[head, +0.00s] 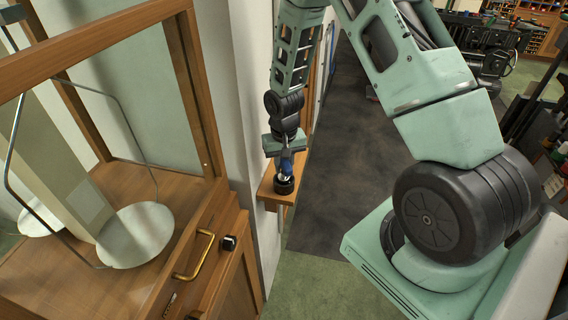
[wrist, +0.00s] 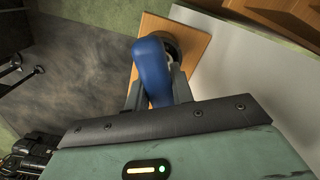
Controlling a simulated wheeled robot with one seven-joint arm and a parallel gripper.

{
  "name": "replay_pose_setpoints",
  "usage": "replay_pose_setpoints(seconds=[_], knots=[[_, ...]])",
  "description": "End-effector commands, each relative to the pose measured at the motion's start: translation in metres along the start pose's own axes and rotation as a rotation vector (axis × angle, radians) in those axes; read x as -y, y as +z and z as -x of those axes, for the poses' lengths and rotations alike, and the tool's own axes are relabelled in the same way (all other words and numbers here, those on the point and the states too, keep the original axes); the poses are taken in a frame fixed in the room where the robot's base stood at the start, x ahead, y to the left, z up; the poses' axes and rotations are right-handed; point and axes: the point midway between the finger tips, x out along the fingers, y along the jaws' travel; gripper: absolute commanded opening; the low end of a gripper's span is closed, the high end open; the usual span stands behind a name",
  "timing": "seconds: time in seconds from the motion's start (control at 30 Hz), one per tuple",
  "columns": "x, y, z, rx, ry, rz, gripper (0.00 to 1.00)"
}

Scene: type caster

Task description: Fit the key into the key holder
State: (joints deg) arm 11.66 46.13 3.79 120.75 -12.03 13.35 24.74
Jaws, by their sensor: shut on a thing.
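My gripper (head: 286,152) is shut on a blue-handled thing, which I take to be the key (head: 287,166). In the wrist view, the blue handle (wrist: 152,72) lies between the two grey fingers of my gripper (wrist: 158,84). A dark round fitting (head: 285,184), likely the key holder, sits on a small wooden shelf (head: 269,190) directly below the key. In the wrist view, the dark fitting (wrist: 174,47) shows only partly behind the blue handle. The key's lower end is hidden, so I cannot tell whether it is inside the fitting.
A pale wall (head: 246,100) stands right beside the shelf. A wooden cabinet (head: 170,260) with a glazed balance case and brass handle fills the left. Dark floor matting (head: 345,150) lies open to the right of the shelf.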

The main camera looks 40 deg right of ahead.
Motion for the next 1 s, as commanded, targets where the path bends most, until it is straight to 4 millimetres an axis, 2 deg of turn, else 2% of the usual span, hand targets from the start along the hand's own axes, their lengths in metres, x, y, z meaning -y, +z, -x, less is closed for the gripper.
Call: replay_pose_setpoints(seconds=[0.23,0.27,0.33,0.73,0.87,1.0], knots=[[0.000,0.000,-0.007,0.000,0.000,0.000,0.00],[0.000,0.000,-0.006,-0.001,0.000,0.000,0.29],[0.000,0.000,-0.006,-0.001,0.000,0.000,0.48],[0.000,-0.001,0.000,-0.003,-0.001,-0.001,0.49],[0.000,-0.001,0.014,-0.005,-0.001,-0.001,0.49],[0.000,-0.002,0.041,-0.008,-0.002,-0.001,0.49]])
